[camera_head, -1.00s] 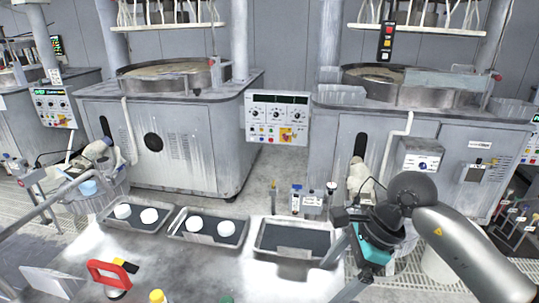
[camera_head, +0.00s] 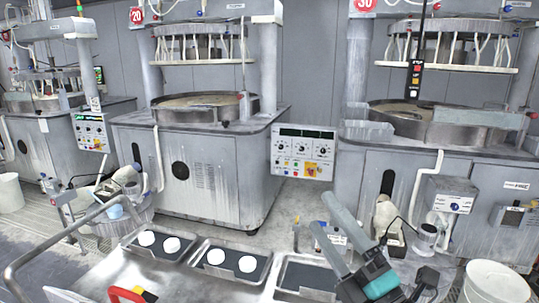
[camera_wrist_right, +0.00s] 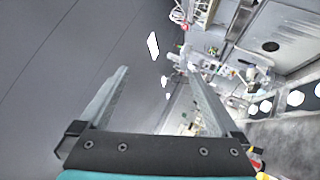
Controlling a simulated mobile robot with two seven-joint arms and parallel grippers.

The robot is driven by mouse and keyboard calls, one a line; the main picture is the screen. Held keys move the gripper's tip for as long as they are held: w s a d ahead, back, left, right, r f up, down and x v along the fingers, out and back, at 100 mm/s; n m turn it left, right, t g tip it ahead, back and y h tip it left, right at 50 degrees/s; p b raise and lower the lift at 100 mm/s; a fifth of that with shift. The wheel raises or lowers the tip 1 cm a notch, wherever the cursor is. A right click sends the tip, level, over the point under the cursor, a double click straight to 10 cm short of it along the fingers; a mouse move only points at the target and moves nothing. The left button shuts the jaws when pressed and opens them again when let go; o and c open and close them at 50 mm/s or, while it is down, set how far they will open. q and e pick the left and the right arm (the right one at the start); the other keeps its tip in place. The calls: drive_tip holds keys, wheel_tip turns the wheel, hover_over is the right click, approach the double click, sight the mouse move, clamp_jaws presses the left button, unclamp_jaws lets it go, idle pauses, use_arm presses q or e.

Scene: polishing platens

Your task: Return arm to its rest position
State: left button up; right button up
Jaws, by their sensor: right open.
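My right gripper (camera_head: 320,211) is raised in the lower right of the head view, its two grey fingers pointing up and to the left above the work surface. The fingers are apart and nothing is between them. In the right wrist view the two fingers (camera_wrist_right: 157,75) also stand wide apart, with only the tilted room behind them. The teal body of the gripper shows below the fingers. My left gripper is not in view.
Two trays, the left (camera_head: 132,250) and the middle (camera_head: 204,266), hold white discs. The right tray (camera_head: 290,290) looks empty and is partly covered by my gripper. Polishing machines (camera_head: 220,185) stand behind. A white bucket (camera_head: 495,285) is at right.

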drive_tip(key=s+d+f+m+g+h, duration=0.2)
drive_tip(key=d+f+m+g+h, duration=0.25)
drive_tip(key=f+m+h, duration=0.4)
drive_tip(key=s+d+f+m+g+h, duration=0.3)
drive_tip(key=d+f+m+h, duration=0.25)
drive_tip(key=f+m, duration=0.5)
drive_tip(key=s+a+f+m+g+y, duration=0.2)
drive_tip(key=s+f+g, duration=0.35)
drive_tip(key=s, duration=0.35)
drive_tip(key=s+a+f+m+g+y, duration=0.1)
drive_tip(key=s+f+m+g, duration=0.1)
drive_tip(key=s+f+g, duration=0.4)
drive_tip(key=s+f+t+b, duration=0.1)
drive_tip(key=s+f+b, duration=0.15)
drive_tip(key=f, duration=2.15)
drive_tip(key=s+d+f+g+b, duration=0.1)
drive_tip(key=s+d+f, duration=0.1)
drive_tip(key=s+f, duration=1.4)
drive_tip(key=shift+s+d, duration=0.35)
drive_tip(key=shift+d, duration=0.05)
